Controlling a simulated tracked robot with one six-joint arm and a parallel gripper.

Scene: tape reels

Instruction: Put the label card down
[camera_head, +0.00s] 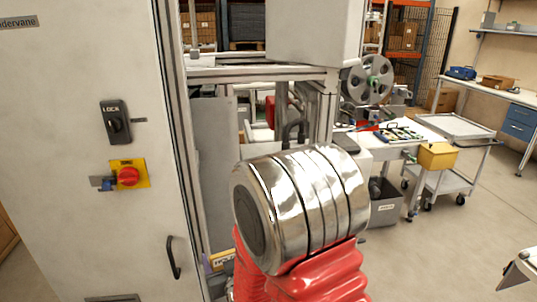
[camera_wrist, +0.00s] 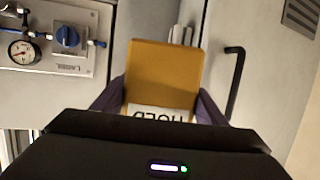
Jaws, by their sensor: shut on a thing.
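The label card (camera_wrist: 163,72) is orange-yellow, with a white strip bearing dark, upside-down "HOLD" lettering at its lower edge in the wrist view. My gripper (camera_wrist: 159,103) is shut on it, with a dark purple finger at each side. The card stands out beyond the black gripper body, which hides its lower part. In the head view, a small yellow and white piece with lettering (camera_head: 220,258) shows low beside my red and chrome arm, which hides most of the gripper. No surface shows touching the card.
A grey cabinet with a red rotary switch (camera_head: 128,176) and black handle (camera_head: 173,258) stands at the left. The wrist view shows a pressure gauge (camera_wrist: 22,51) and blue knob (camera_wrist: 67,36). A trolley (camera_head: 447,180) and a workbench (camera_head: 515,97) stand at the right, with open floor between.

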